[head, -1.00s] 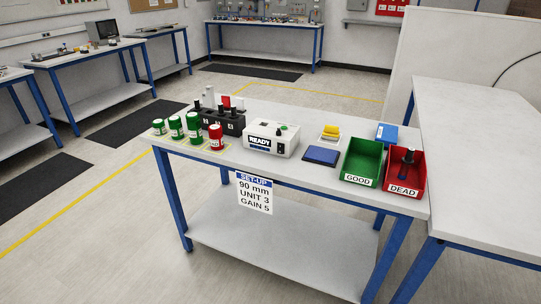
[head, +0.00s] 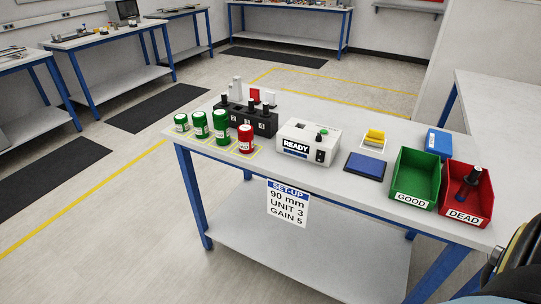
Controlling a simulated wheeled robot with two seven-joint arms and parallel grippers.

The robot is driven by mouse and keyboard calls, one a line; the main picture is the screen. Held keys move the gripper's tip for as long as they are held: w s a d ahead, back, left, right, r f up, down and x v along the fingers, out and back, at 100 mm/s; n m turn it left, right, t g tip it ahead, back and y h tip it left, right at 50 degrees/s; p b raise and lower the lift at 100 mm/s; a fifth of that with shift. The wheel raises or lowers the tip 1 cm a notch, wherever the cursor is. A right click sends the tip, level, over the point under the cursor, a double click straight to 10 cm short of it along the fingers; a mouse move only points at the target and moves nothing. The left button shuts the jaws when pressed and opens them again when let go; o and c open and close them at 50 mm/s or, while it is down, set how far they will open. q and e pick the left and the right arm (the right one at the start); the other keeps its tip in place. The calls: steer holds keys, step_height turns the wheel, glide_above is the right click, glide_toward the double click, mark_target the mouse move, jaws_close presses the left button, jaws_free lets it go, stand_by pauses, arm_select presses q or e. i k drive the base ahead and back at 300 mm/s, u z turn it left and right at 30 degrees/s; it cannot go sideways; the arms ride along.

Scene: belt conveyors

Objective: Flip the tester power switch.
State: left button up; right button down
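The tester (head: 310,136) is a white box on the table, with a "READY" display on its front. Neither of my grippers shows. A dark rounded part at the bottom right corner looks like part of my own arm, away from the tester.
Several green canisters (head: 200,125) and a red one (head: 246,139) stand left of the tester. A black rack (head: 247,117) is behind them. A blue pad (head: 366,166), a green GOOD bin (head: 414,197) and a red DEAD bin (head: 469,215) lie right.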

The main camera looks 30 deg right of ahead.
mark_target(320, 158)
steer(key=z, duration=0.2)
steer(key=i, duration=0.95)
steer(key=z, duration=0.8)
